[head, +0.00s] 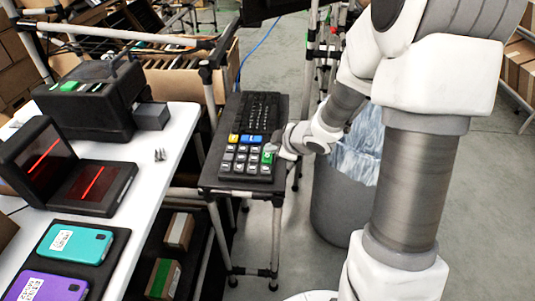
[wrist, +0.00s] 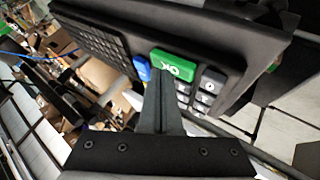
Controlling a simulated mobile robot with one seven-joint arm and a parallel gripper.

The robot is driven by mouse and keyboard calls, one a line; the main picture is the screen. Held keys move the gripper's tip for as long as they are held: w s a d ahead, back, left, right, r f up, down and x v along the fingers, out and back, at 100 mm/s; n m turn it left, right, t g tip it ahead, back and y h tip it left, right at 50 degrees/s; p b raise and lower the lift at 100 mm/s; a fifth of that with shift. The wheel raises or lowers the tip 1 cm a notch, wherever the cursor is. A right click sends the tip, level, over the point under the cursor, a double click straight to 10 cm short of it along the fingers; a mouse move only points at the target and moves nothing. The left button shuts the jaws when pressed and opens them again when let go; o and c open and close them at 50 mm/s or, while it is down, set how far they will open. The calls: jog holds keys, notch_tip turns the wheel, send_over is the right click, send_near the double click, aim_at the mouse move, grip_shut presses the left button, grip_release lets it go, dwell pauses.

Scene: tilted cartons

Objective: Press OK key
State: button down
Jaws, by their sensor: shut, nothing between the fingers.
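The keypad (head: 230,168) lies on a small dark stand, with rows of grey keys plus yellow and blue keys. Its green OK key (head: 267,158) is at the right side, close to the end of my arm. In the wrist view the OK key (wrist: 172,65) shows its letters upside down. My gripper (wrist: 162,74) is shut and empty, its fingertips over the near edge of the OK key. I cannot tell whether they touch it. In the head view my gripper (head: 277,148) is small and mostly hidden by the wrist.
A black keyboard (head: 262,105) sits behind the keys. A white table (head: 165,170) on the left holds a printer (head: 90,100), a scanner with red lines (head: 95,187) and teal (head: 75,243) and purple cases. A grey bin (head: 338,205) stands right of the stand.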

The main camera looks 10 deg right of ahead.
aim_at(271, 156)
jog(key=shift+f, duration=0.35)
jog(key=shift+r, duration=0.15)
dwell(0.3)
jog(key=shift+r+p, duration=0.7)
jog(key=shift+r, duration=0.05)
notch_tip(271, 156, up, 5)
jog(key=p, duration=0.5)
dwell(0.6)
